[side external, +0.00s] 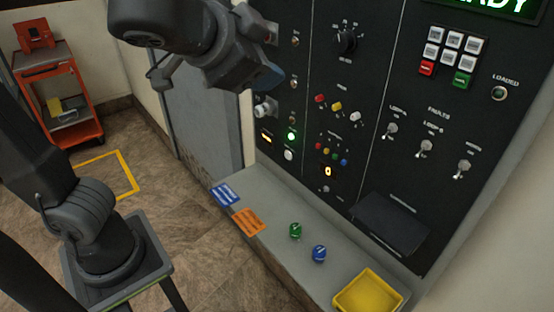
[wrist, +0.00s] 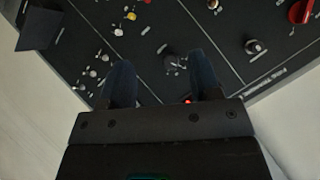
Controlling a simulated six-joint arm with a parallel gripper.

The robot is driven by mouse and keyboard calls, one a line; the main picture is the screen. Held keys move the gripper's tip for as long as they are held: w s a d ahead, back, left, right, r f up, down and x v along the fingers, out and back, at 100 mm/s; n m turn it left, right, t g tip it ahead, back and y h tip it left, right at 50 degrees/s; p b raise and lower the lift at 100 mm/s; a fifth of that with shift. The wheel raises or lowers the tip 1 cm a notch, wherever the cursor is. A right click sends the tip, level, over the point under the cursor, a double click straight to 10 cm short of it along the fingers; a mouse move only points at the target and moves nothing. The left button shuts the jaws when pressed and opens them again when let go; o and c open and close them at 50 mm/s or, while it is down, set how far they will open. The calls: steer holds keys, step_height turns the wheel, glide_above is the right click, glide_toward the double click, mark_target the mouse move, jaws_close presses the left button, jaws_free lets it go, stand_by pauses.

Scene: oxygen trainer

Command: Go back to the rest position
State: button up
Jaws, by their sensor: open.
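My gripper (side external: 268,76) is up at the left part of the black control panel (side external: 388,82) in the side external view, close to its face. In the wrist view my gripper (wrist: 165,85) shows two dark fingers spread apart with nothing between them but the panel behind. A black rotary knob (wrist: 176,64) and a small red light (wrist: 187,101) show between and beyond the fingers. I cannot tell from the side view whether a fingertip touches the panel.
A grey ledge (side external: 270,215) below the panel holds a blue card (side external: 226,194), an orange card (side external: 249,222), a green knob (side external: 295,230), a blue knob (side external: 319,253) and a yellow tray (side external: 368,291). An orange cart (side external: 57,90) stands at the back left.

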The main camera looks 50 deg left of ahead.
steer(key=s+a+f+n+g+h, duration=0.1)
steer(key=s+a+f+n+g, duration=0.1)
steer(key=f, duration=0.5)
steer(key=s+a+f+n+g+h, duration=0.2)
steer(key=s+a+f+g, duration=0.1)
steer(key=s+a+f, duration=0.2)
step_height(320, 180, down, 2)
steer(key=shift+s+a+f+n+g, duration=0.25)
steer(key=shift+s+a+n+g, duration=0.15)
steer(key=shift+s, duration=0.35)
